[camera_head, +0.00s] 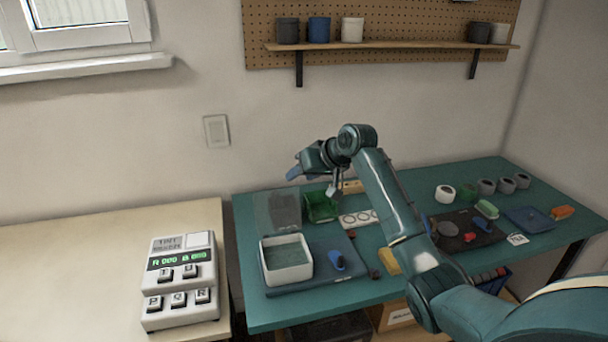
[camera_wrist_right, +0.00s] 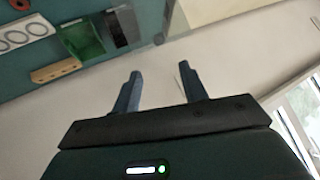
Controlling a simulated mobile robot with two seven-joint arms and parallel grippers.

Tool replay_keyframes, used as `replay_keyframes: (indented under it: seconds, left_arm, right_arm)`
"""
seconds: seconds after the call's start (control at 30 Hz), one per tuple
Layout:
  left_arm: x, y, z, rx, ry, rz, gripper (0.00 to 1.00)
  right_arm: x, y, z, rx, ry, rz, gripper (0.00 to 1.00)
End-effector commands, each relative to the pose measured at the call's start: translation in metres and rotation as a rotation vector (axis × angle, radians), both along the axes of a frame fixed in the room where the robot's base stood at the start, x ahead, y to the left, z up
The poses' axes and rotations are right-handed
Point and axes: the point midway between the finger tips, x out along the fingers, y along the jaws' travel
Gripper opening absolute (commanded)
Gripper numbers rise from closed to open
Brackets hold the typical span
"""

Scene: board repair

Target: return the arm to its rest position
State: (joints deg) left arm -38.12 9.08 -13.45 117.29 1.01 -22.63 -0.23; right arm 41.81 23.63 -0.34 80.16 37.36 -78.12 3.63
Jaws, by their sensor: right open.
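My right arm comes in from the lower right of the head view and bends over the green workbench. My right gripper (camera_head: 295,173) is raised above the back left part of the bench and points left. In the right wrist view its two fingers (camera_wrist_right: 158,90) stand apart with nothing between them. The pale wall shows past the fingertips. My left gripper does not show in either view.
The green workbench (camera_head: 262,312) holds a white box (camera_head: 287,273), a green bin (camera_head: 320,207), a blue tool (camera_head: 337,260) and a dark mat (camera_head: 484,239). A keyed tester (camera_head: 183,280) stands on the pale table (camera_head: 60,285). A shelf (camera_head: 390,46) is on the wall.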

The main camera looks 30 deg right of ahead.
Motion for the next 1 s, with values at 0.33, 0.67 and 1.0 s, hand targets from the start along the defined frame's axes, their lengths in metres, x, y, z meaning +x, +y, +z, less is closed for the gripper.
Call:
replay_keyframes:
  seconds: [0.33, 0.67, 1.0]
  left_arm:
    - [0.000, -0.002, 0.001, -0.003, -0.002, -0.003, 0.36]
    - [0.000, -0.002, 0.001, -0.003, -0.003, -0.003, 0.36]
    - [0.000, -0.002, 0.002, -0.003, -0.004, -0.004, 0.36]
  right_arm:
    - [-0.001, 0.000, 0.001, 0.000, 0.000, 0.000, 0.43]
    - [-0.021, 0.016, -0.036, -0.045, 0.046, 0.027, 0.43]
    - [-0.185, 0.091, -0.178, -0.253, 0.246, 0.161, 0.43]
